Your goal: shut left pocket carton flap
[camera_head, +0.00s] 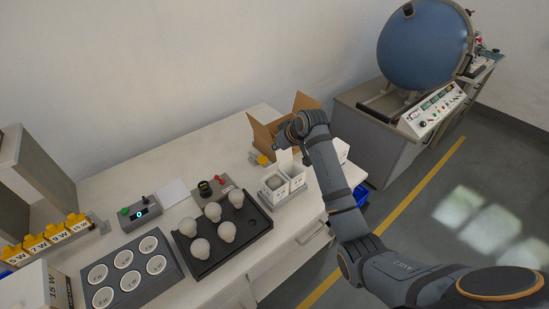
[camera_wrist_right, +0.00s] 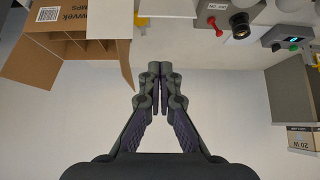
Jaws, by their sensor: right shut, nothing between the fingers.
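Two small white cartons stand side by side in a grey holder (camera_head: 272,204) at the right end of the white table. The left carton (camera_head: 275,195) looks open at the top, with something round and pale inside. A white flap (camera_head: 286,160) stands up behind the right carton (camera_head: 298,182); I cannot tell for certain which carton it belongs to. My right gripper (camera_head: 285,138) is above and behind the cartons, beside the brown box, and apart from the flap as far as I can see. Its fingers (camera_wrist_right: 160,80) are together and empty in the wrist view, where neither carton shows. My left gripper is not in view.
The open brown box (camera_head: 262,137), with dividers in the wrist view (camera_wrist_right: 90,48), stands close behind my right gripper. A black tray (camera_head: 205,268) with several bulbs lies left of the cartons.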

